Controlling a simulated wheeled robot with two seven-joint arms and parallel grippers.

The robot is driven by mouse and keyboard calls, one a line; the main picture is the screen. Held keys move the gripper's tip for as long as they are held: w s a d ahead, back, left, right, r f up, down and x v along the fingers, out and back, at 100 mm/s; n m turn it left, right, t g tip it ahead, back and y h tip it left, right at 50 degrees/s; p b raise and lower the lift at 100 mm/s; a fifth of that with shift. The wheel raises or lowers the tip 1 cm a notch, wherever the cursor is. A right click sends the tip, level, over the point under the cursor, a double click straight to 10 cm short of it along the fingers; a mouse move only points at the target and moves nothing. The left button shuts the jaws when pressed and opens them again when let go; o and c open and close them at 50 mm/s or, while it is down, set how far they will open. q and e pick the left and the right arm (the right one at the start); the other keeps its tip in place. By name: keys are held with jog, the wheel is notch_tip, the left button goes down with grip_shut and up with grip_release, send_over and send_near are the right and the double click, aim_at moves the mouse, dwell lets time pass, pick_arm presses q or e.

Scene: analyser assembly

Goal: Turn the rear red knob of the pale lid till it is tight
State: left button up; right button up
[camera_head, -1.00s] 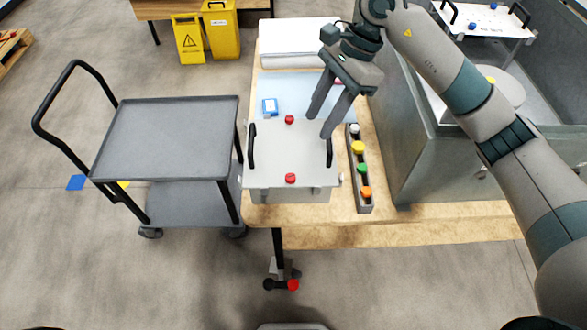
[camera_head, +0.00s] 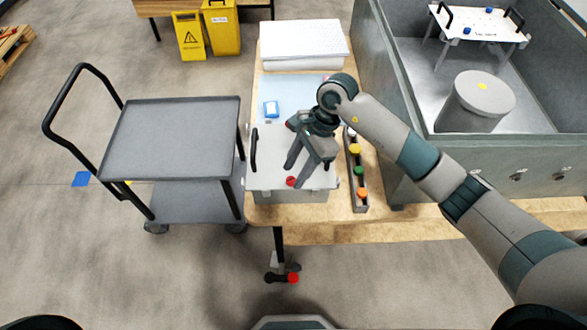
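The pale lid (camera_head: 266,176) lies on a grey box on the wooden bench. It has a black handle (camera_head: 254,150) on its left side; the right handle is hidden behind my gripper. The near red knob (camera_head: 291,181) sits close to the lid's front edge. The far red knob (camera_head: 288,125) shows only in part beside my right gripper's body. My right gripper (camera_head: 294,175) is open, its two fingers pointing down and toward the front of the lid. The fingertips are around or just above the near knob; contact cannot be told. My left gripper is not in view.
A narrow rack (camera_head: 361,204) with several coloured knobs stands right of the lid. A blue-and-white item (camera_head: 271,109) lies behind it on a pale blue mat (camera_head: 297,88).

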jog(key=shift+x, duration=0.95)
grip_shut()
jog(key=m+b, duration=0.1)
jog(key=b, duration=0.2)
jog(key=shift+f+t+b, duration=0.3)
jog(key=m+t+b, duration=0.1)
jog(key=m+b, duration=0.2)
jog(key=shift+s+r, duration=0.1)
jog(key=shift+r+m+b, duration=0.15)
jog(key=shift+m+b, duration=0.2)
jog(key=shift+m, duration=0.05)
